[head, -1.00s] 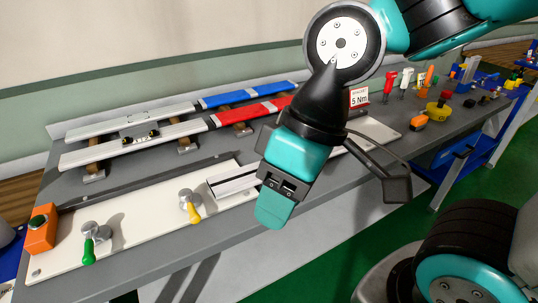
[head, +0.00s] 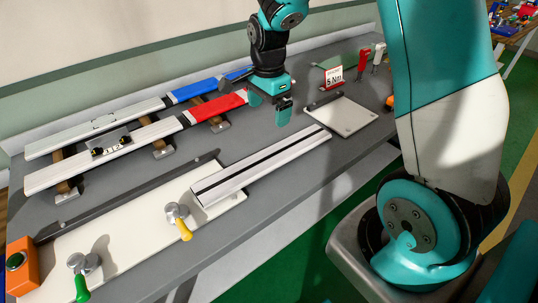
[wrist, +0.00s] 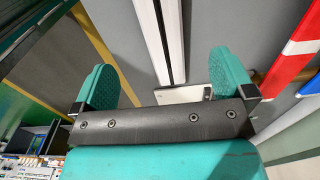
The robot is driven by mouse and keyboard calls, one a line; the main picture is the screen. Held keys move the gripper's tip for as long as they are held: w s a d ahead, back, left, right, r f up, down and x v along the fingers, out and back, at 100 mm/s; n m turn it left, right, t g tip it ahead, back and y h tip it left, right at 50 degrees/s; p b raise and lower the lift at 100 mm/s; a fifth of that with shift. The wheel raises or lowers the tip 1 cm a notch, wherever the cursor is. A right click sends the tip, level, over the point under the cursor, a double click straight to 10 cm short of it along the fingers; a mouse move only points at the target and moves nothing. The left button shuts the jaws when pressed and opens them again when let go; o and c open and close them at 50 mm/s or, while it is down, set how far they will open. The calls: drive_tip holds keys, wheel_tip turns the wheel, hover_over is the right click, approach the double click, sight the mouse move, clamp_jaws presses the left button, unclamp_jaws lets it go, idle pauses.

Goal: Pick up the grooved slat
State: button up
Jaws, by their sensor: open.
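The grooved slat (head: 262,166) is long and white with dark grooves along it. In the head view it lies slantwise, its near left end over the long white plate and its far end reaching across the grey bench. My gripper (head: 269,105) is open and empty, above the bench, appearing just behind the slat's far part. In the wrist view the slat (wrist: 172,40) runs away from between my two spread fingers (wrist: 165,84), nearer the middle than either finger. No contact with the slat shows.
Two raised slats with a blue end (head: 188,92) and a red end (head: 228,105) lie on supports at the back. A small white plate (head: 342,114) lies right of the slat. A yellow-handled clamp (head: 178,215) stands beside its left end. A 5 Nm sign (head: 334,78) stands behind.

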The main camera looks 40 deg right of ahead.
drive_tip(key=p, duration=0.2)
hover_over(269, 156)
wheel_tip(269, 156, down, 11)
drive_tip(key=shift+r, duration=0.1)
drive_tip(key=shift+s+a+f+p, duration=0.1)
drive_tip(key=shift+f+p, duration=0.55)
drive_tip(key=shift+f, duration=0.75)
drive_tip(key=shift+a+f+p, duration=0.1)
drive_tip(key=shift+f+p, duration=0.5)
drive_tip(key=shift+f, duration=0.8)
drive_tip(key=shift+d, duration=0.1)
drive_tip(key=c, duration=1)
drive_tip(key=shift+o, duration=0.2)
drive_tip(key=shift+r, duration=0.2)
